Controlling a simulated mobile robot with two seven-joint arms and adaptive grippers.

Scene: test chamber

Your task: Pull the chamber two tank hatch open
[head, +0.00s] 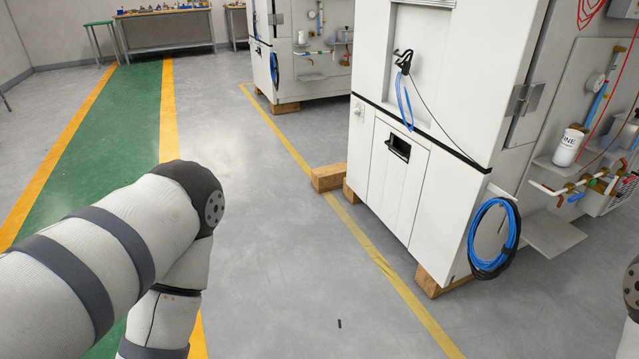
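A white chamber cabinet (455,75) stands on wooden blocks at the right. In its lower front is a closed white hatch panel (392,185) with a black recessed handle (398,147) near its top. I cannot tell from any label whether this is chamber two. A second, similar white cabinet (315,50) stands further back. My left arm comes in from the left and bends down; its gripper is out of frame. Only a sliver of my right arm shows at the right edge, and its gripper is not in view.
A coiled blue hose (494,238) hangs on the near cabinet's corner. Wooden blocks (327,177) jut out beneath it. Piping and a white canister (567,147) are on its right side. A workbench (165,25) stands far back.

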